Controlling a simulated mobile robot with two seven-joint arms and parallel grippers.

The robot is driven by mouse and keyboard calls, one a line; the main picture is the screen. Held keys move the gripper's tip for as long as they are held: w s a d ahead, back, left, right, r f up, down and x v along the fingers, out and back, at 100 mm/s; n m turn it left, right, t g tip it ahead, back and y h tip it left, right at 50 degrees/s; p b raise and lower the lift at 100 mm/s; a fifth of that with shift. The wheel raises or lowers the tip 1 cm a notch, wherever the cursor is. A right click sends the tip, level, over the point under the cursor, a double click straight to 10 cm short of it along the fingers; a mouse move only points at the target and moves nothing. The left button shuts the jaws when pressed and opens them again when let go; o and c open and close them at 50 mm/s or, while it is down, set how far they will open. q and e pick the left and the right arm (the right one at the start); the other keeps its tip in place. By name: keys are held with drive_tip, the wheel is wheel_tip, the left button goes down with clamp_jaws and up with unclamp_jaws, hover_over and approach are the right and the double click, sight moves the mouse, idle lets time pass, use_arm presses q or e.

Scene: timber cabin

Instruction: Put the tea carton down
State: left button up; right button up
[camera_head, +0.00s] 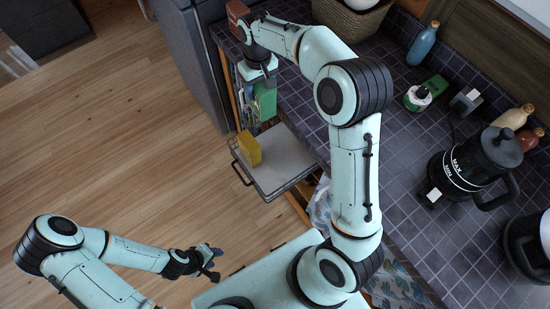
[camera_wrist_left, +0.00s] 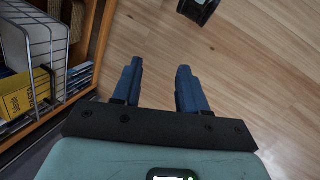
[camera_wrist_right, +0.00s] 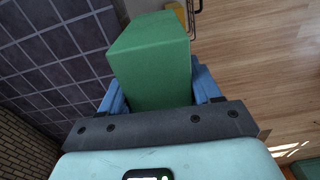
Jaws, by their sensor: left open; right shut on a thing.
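The tea carton appears to be the plain green box (camera_head: 265,101) at the counter's left edge in the head view. My right gripper (camera_head: 262,78) is shut on it, with the carton hanging below. In the right wrist view the green carton (camera_wrist_right: 150,65) fills the space between the blue fingers (camera_wrist_right: 160,95). Its gap to any surface below cannot be told. My left gripper (camera_head: 210,262) is open and empty over the wooden floor, low in the head view. In the left wrist view its two blue fingers (camera_wrist_left: 158,80) stand well apart.
A wire-sided pull-out drawer (camera_head: 283,184) extends from the cabinet, holding a yellow box (camera_head: 248,148). Floor to the left is clear.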

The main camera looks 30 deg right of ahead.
use_arm(q)
drive_tip(key=s+f+b, duration=0.6)
drive_tip(key=f, duration=0.3)
use_arm(e)
drive_tip(key=s+a+f+b, duration=0.2)
drive_tip(key=s+f+b, duration=0.25)
drive_tip(key=f, duration=0.55)
drive_tip(key=s+a+f+b, duration=0.25)
drive_tip(key=s+f, duration=0.35)
drive_tip(key=f, duration=0.3)
use_arm(q)
drive_tip(key=w+a+f+t+b, duration=0.1)
drive_tip(key=w+f+b, duration=0.3)
drive_tip(key=f, duration=0.8)
drive_tip(key=shift+w+a+f+y+b, duration=0.15)
drive_tip(key=shift+a+y+b, duration=0.25)
drive_tip(key=shift+b, duration=0.25)
use_arm(e)
wheel_tip(320, 180, down, 20)
drive_tip(key=shift+d+n, duration=0.3)
drive_tip(key=shift+r, duration=0.1)
drive_tip(key=o, duration=0.8)
drive_tip(key=shift+f, duration=0.2)
drive_tip(key=shift+c, duration=0.2)
drive_tip(key=o, duration=0.4)
drive_tip(key=shift+c, duration=0.2)
use_arm(q)
drive_tip(key=shift+w+f, duration=0.1)
